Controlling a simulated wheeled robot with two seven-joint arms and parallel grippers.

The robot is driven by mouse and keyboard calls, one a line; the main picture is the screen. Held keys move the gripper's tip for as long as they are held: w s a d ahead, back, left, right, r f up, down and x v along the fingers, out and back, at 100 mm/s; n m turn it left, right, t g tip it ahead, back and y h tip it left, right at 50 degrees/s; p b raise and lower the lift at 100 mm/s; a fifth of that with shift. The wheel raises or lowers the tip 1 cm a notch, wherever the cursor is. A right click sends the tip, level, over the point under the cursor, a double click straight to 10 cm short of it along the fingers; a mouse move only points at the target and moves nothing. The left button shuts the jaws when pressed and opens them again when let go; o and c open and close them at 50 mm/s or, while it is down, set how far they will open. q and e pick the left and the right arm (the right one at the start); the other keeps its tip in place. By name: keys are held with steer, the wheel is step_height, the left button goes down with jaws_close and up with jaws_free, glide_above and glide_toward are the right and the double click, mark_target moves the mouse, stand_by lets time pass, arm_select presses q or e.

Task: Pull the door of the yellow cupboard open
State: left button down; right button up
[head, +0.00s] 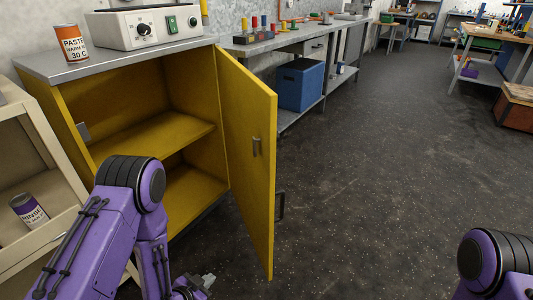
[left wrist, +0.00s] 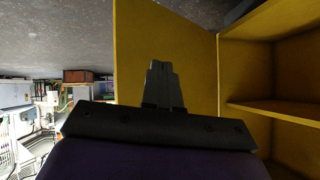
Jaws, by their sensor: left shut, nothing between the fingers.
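The yellow cupboard (head: 215,185) stands at the left in the head view, and its shelf and inside are in plain sight. Its yellow door (head: 250,160) stands wide open, swung out to the right on its right-hand hinge side. My left gripper (head: 207,281) is low in front of the cupboard, left of the door's free edge. In the left wrist view its fingers (left wrist: 160,85) are together and empty, with the door (left wrist: 185,40) behind them. My right gripper is out of view.
A white heater unit (head: 140,25) and an orange-labelled can (head: 71,43) stand on the cupboard top. A cream rack (head: 60,160) with a second can (head: 29,210) is at the far left. A blue bin (head: 300,86) sits under the bench. The floor right of the door is clear.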

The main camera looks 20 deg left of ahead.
arm_select(q)
steer(key=w+r+m+t+h+p, duration=0.2)
steer(key=w+r+m+h+p, duration=0.15)
steer(key=r+m, duration=0.4)
steer(key=w+r+m+t+h+p, duration=0.1)
steer(key=w+r+m+h+p, duration=0.25)
steer(key=r, duration=0.75)
steer(key=m+g+h+p, duration=0.3)
steer(key=m+h, duration=0.3)
steer(key=m, duration=0.7)
glide_toward(266, 171)
steer(key=p+x, duration=0.1)
steer(key=x, duration=0.5)
steer(key=shift+w+d, duration=0.15)
steer(key=shift+d, duration=0.25)
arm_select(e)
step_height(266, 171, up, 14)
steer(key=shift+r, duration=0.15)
arm_select(q)
steer(key=shift+t, duration=0.3)
